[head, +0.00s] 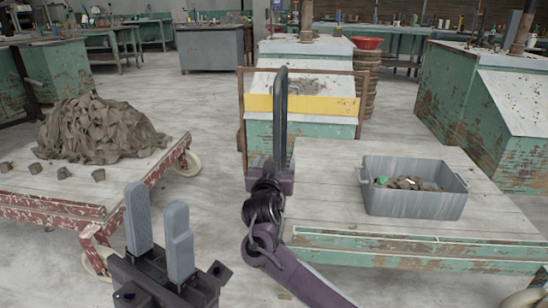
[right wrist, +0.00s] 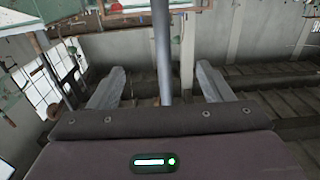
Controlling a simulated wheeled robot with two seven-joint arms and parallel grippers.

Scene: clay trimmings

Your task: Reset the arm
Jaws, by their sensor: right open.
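My left gripper (head: 161,215) is at the lower left in the head view, fingers pointing up with a gap between them; it is open and empty. My right gripper (head: 281,80) is raised near the middle, pointing up and seen edge-on. The right wrist view shows its two fingers (right wrist: 158,84) spread wide with no object held between them. My right arm's purple forearm (head: 290,275) rises from the bottom, left of the right-hand table. Both grippers are apart from the tables and objects.
A grey bin (head: 415,203) holding clay pieces and a green item stands on the right-hand table (head: 330,215). A brown clay heap (head: 100,135) and several small lumps lie on a red-edged cart (head: 60,212). Bare floor (head: 210,130) lies between them.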

